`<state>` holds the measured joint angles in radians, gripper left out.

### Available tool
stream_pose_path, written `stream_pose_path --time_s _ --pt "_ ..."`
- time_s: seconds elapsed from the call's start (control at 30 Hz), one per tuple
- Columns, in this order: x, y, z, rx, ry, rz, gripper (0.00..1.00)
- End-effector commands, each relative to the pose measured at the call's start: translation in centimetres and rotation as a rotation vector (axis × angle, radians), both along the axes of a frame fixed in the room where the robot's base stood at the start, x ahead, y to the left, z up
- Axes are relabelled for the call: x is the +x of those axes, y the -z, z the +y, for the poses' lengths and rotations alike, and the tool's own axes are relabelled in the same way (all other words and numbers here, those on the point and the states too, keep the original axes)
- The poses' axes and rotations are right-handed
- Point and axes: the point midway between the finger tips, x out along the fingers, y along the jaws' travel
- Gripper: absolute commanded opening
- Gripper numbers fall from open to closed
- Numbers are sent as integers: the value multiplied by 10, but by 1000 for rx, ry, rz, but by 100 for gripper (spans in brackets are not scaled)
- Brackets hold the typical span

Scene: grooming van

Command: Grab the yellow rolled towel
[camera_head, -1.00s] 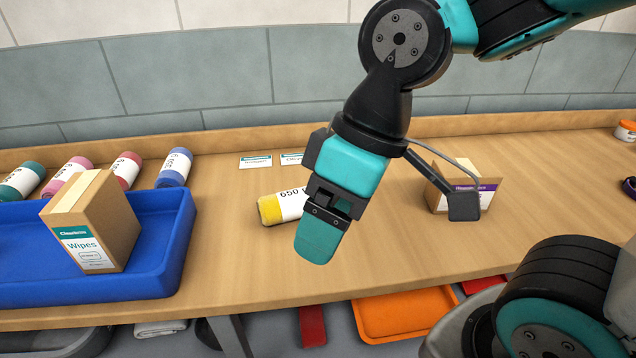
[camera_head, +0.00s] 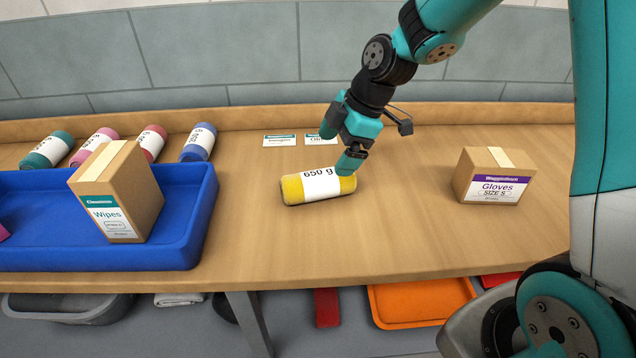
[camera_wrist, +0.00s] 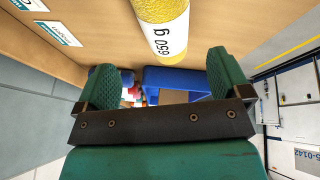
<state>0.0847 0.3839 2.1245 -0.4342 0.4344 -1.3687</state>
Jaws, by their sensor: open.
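The yellow rolled towel (camera_head: 319,186) lies on its side on the wooden table, with a white band reading "650 g". It also shows in the wrist view (camera_wrist: 164,28), at the top, ahead of the fingers and cut off by the frame edge. My gripper (camera_head: 340,142) is open, with one teal finger at the back left and one near the towel's right end. In the wrist view, the two green fingertips (camera_wrist: 160,75) are apart with nothing between them. I cannot tell whether the nearer finger touches the towel.
A blue tray (camera_head: 205,215) with a brown wipes box (camera_head: 125,190) stands at left. Several rolled towels, including a blue one (camera_head: 198,142), lie behind it. A gloves box (camera_head: 494,176) stands at right. Two cards, one here (camera_head: 280,140), lie behind the yellow towel.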

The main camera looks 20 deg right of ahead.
Motion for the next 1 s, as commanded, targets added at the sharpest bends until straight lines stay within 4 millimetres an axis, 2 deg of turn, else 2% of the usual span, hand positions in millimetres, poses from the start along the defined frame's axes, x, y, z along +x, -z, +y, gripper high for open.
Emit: stream_pose_path --time_s 0.1,0.37,0.63,0.77,0.97,1.0 --pt "3 20 9 -1 -1 4 95" --pt "6 39 17 0 -1 2 95" --pt "7 74 35 0 -2 4 95" --pt "9 82 38 0 1 1 95" --pt "9 82 37 0 1 -1 95" --pt "9 82 37 0 1 -1 86"
